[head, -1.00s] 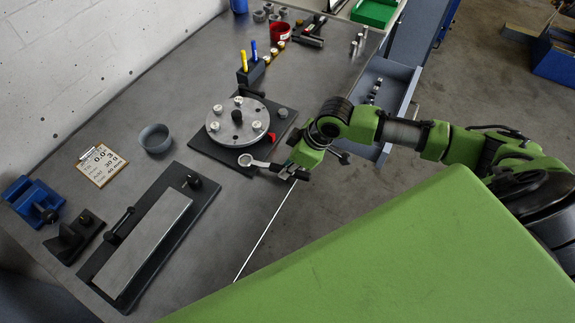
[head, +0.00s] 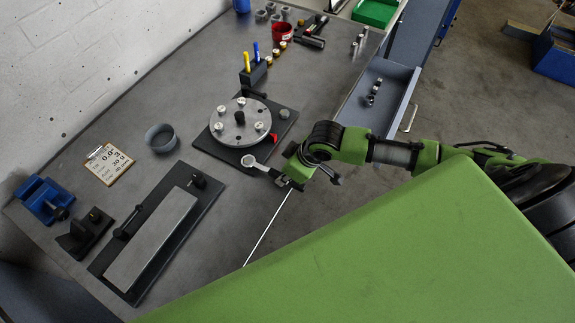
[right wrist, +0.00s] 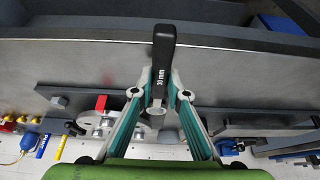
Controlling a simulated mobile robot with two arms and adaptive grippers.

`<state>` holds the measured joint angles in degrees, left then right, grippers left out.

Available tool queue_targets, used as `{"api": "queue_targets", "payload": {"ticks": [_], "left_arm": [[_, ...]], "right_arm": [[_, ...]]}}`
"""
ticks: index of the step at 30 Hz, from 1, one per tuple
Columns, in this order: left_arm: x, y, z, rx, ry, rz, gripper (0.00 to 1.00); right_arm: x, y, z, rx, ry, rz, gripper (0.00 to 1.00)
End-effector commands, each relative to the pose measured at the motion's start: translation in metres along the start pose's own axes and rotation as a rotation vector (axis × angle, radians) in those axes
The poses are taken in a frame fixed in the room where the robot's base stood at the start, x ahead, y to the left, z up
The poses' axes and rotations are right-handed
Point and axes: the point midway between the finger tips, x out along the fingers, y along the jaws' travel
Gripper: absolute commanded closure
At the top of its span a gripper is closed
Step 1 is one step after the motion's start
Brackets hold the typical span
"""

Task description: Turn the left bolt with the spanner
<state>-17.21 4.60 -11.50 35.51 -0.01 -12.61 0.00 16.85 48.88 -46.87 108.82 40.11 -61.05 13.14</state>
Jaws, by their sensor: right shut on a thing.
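My right gripper (head: 283,181) is shut on the spanner's dark handle. In the right wrist view its two fingers (right wrist: 158,98) close around the handle (right wrist: 163,55), which is marked 30 mm. The spanner's pale ring end (head: 248,160) shows over the front part of the black base plate, in front of the rotor disc and apart from the bolts. The round metal disc (head: 240,133) carries several pale bolts around a dark hub (head: 240,118). The leftmost bolts are one at the front left (head: 218,126) and one behind it (head: 221,109). My left gripper is not in view.
A red piece (head: 273,137) and a grey knob (head: 284,113) sit at the base plate's right. A grey cup (head: 160,138), a card (head: 109,164) and a long metal block (head: 150,243) stand to the left. An open drawer (head: 388,88) juts out at the right.

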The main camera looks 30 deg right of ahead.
Motion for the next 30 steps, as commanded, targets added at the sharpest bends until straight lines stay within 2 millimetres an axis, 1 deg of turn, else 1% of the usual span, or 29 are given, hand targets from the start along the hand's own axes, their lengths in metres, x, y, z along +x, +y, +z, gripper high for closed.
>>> {"api": "queue_targets", "payload": {"ticks": [1,3,15,17,24,27,30], "left_arm": [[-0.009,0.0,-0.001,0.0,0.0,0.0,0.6],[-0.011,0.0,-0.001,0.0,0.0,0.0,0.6],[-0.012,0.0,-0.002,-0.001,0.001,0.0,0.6],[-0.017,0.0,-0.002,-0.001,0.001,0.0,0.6],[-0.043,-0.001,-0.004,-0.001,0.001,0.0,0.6],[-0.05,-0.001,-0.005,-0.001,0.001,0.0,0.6],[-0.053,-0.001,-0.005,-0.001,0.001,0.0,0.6]], "right_arm": [[-0.004,-0.004,-0.002,0.018,0.001,0.005,1.0],[-0.003,-0.007,-0.001,0.04,0.001,0.014,1.0],[-0.001,-0.008,0.0,0.059,0.001,0.025,1.0],[-0.002,-0.011,-0.001,0.073,0.001,0.029,1.0],[-0.003,-0.03,-0.006,0.202,0.001,0.081,1.0],[-0.001,-0.036,-0.007,0.255,0.002,0.105,1.0],[0.0,-0.039,-0.007,0.286,0.003,0.12,1.0]]}}
